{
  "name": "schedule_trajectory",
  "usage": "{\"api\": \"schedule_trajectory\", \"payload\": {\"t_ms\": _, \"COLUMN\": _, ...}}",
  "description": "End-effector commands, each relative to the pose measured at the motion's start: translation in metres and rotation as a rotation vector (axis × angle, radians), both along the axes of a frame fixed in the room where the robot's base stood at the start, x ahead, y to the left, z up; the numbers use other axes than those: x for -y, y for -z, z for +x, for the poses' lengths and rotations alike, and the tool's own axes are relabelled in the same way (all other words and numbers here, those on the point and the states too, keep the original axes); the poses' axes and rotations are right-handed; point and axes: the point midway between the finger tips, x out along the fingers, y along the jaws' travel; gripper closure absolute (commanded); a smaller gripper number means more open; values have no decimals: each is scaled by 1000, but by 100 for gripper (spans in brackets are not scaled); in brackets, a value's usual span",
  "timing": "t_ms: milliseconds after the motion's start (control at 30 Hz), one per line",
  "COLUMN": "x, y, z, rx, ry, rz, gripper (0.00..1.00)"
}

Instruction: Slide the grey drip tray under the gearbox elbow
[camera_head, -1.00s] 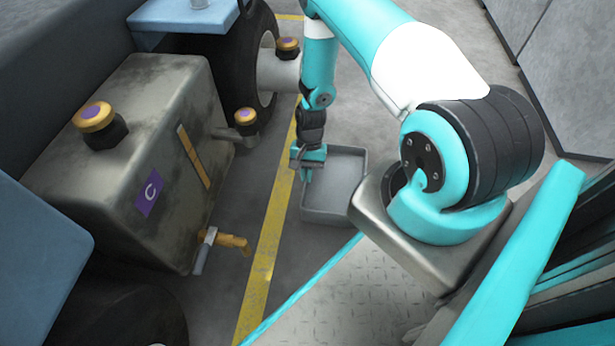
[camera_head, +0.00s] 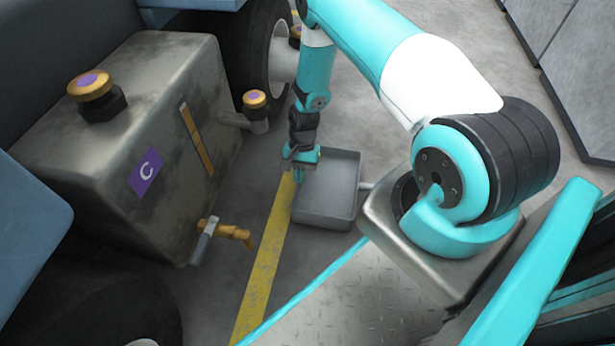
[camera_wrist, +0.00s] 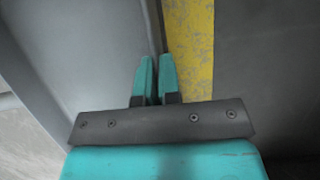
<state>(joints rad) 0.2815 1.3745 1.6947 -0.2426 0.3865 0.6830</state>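The grey drip tray (camera_head: 328,192) lies on the floor, just right of the yellow line, with a short handle on its right side. My gripper (camera_head: 298,178) points down at the tray's left wall. In the wrist view its two teal fingers (camera_wrist: 156,78) are close together over the tray's rim and appear to pinch it; the tray floor (camera_wrist: 95,50) is left of them. A pipe elbow with a yellow and purple cap (camera_head: 256,112) sticks out of the worn metal housing (camera_head: 165,100). I cannot tell whether this is the gearbox elbow.
A brass tap (camera_head: 228,232) with a grey lever juts from the housing low down. A large tyre (camera_head: 240,50) stands behind it. The yellow line (camera_head: 265,265) runs along the floor between housing and tray. Grey floor beside the tray is clear.

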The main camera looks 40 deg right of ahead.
Motion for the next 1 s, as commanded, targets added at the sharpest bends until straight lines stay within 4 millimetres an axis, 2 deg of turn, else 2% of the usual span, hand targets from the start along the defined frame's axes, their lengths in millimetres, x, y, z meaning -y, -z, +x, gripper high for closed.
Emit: {"api": "schedule_trajectory", "payload": {"t_ms": 1000, "x": -54, "y": 3, "z": 68, "rx": 1, "ry": -2, "rz": 0, "gripper": 100}}
